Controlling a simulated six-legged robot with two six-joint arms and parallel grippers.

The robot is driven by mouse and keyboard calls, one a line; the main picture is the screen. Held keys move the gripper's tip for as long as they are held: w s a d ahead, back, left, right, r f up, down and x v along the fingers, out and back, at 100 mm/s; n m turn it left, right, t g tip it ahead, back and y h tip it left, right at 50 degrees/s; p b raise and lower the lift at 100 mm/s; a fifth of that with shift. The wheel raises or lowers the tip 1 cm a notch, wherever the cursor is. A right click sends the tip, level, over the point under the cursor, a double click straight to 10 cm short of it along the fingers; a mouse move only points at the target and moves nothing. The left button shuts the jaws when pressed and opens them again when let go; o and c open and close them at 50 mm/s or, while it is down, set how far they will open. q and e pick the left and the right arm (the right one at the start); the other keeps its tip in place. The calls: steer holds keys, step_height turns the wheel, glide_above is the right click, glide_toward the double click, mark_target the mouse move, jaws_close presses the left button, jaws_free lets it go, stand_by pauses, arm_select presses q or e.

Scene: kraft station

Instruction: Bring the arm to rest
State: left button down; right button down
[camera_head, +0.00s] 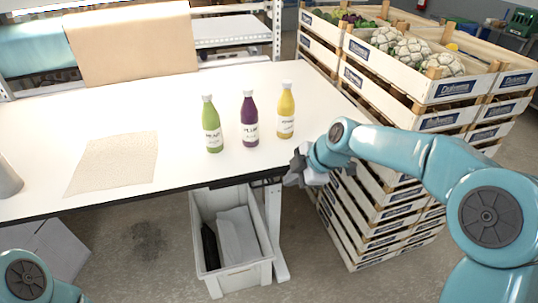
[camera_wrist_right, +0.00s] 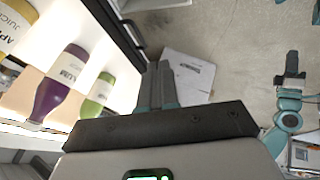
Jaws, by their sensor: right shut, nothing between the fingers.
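My right arm (camera_head: 400,155) reaches in from the right in the head view, bent, with its gripper (camera_head: 293,180) just off the table's front edge, near the right corner. In the right wrist view the gripper's two fingers (camera_wrist_right: 165,85) are together with nothing between them. My left arm (camera_head: 28,282) shows only as a teal joint at the lower left of the head view. A teal arm with a dark gripper (camera_wrist_right: 291,72), apparently my left one, stands at the right of the wrist view, too small to read its jaws.
Green (camera_head: 212,128), purple (camera_head: 249,122) and yellow (camera_head: 286,113) bottles stand upright on the white table (camera_head: 180,105), behind my right gripper. A beige sheet (camera_head: 115,162) lies at left. Stacked crates (camera_head: 375,195) stand right. A grey bin (camera_head: 208,283) sits below the table edge.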

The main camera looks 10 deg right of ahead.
steer(key=s+a+f+m+g, duration=0.15)
steer(key=s+f+m, duration=0.35)
steer(key=f, duration=0.6)
steer(key=s+a+f+m+g, duration=0.15)
steer(key=s+f+m, duration=0.35)
steer(key=f, duration=0.6)
steer(key=s+a+f+m, duration=0.2)
steer(key=s+f+m, duration=0.2)
steer(key=s, duration=0.5)
steer(key=s+a+f+m+g, duration=0.1)
steer(key=s+a+f+m, duration=0.1)
steer(key=s+f+m, duration=0.3)
steer(key=s+f, duration=0.1)
steer(key=s, duration=0.2)
steer(key=shift+s+a+m+g+h, duration=0.2)
steer(key=shift+s+m+g+h, duration=0.1)
steer(key=shift+s, duration=0.05)
